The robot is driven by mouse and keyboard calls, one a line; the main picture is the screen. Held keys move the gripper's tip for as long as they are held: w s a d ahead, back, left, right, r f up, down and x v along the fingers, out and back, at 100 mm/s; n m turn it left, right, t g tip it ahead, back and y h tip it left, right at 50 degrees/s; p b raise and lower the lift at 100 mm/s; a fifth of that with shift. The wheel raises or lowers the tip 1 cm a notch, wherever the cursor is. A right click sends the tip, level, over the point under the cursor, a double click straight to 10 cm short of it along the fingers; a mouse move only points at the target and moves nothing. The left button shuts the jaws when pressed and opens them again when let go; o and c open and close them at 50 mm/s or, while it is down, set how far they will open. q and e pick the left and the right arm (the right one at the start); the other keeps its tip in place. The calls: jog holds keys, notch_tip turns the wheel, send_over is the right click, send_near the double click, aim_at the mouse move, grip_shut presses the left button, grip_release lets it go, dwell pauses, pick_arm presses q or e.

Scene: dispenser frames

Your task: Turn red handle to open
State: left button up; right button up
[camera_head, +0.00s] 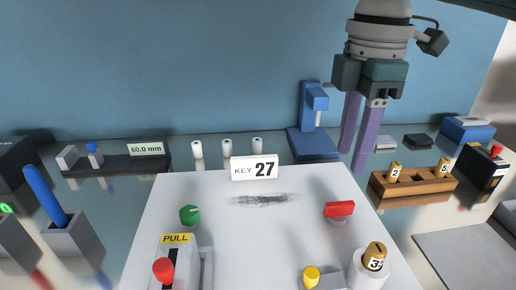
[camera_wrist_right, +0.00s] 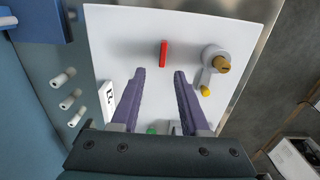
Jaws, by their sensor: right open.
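The red handle (camera_head: 340,209) is a short bar on a grey round base, at the right of the white board (camera_head: 190,215). It runs roughly left to right in the head view. In the right wrist view, the red handle (camera_wrist_right: 163,53) appears as an upright bar just beyond and between the fingertips. My right gripper (camera_head: 353,162) is open and empty, with its purple fingers pointing down, above and apart from the handle. Its open fingers also show in the right wrist view (camera_wrist_right: 160,72). My left gripper is not in view.
A blue stand (camera_head: 314,130) is behind; a wooden rack (camera_head: 415,184) is right.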

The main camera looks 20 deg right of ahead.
aim_at(341, 204)
jog(key=f, duration=0.8)
jog(key=shift+s+a+f, duration=0.1)
jog(key=shift+s+f, duration=0.15)
jog(key=shift+s, duration=0.15)
jog(key=shift+w+f, duration=0.1)
jog(key=shift+f, duration=0.45)
grip_shut()
